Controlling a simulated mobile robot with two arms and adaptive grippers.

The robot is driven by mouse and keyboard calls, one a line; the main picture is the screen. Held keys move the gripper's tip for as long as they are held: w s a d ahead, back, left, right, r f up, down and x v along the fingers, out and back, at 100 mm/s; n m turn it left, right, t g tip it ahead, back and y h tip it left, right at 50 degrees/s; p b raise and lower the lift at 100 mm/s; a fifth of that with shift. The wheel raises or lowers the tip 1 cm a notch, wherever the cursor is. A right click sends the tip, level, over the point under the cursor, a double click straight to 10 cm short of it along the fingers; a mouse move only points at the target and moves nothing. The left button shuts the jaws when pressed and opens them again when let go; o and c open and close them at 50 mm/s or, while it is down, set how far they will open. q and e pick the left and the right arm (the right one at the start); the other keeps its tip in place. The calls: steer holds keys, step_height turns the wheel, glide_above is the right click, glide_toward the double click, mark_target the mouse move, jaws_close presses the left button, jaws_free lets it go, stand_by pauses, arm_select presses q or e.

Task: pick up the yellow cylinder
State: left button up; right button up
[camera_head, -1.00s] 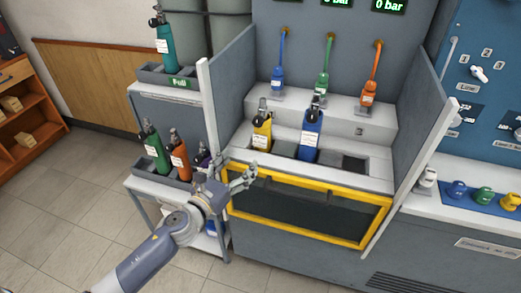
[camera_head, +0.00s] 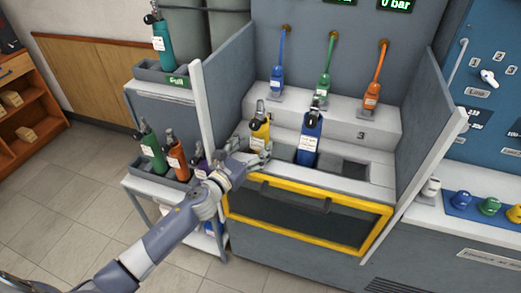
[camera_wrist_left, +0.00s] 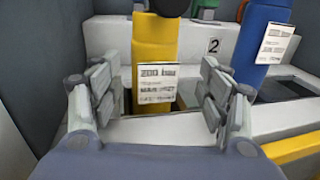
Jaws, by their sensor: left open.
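The yellow cylinder (camera_head: 260,131) stands upright in the left slot of the bench, with a white label on its front. In the left wrist view the yellow cylinder (camera_wrist_left: 153,60) is straight ahead, between the two fingers but a little beyond their tips. My left gripper (camera_head: 258,155) is open and empty, low in front of the cylinder. It also shows in the left wrist view (camera_wrist_left: 158,88), with one finger on each side. The cylinder's base is hidden in the slot. My right gripper is not in view.
A blue cylinder (camera_head: 310,138) stands in the slot to the right, close by. A grey side panel (camera_head: 230,85) rises to the left. The yellow-framed front flap (camera_head: 300,212) is below. A cart on the left holds green (camera_head: 152,152) and orange (camera_head: 177,155) cylinders.

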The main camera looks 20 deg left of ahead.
mark_target(255, 139)
arm_select(q)
steer(key=x, duration=0.4)
steer(key=shift+w+a+r+p, duration=0.25)
steer(key=shift+w+r+p, duration=0.1)
steer(key=shift+r+p, duration=0.05)
steer(key=shift+w+d, duration=0.15)
steer(key=shift+w, duration=0.3)
steer(key=c, duration=1.4)
steer(key=shift+r, duration=0.15)
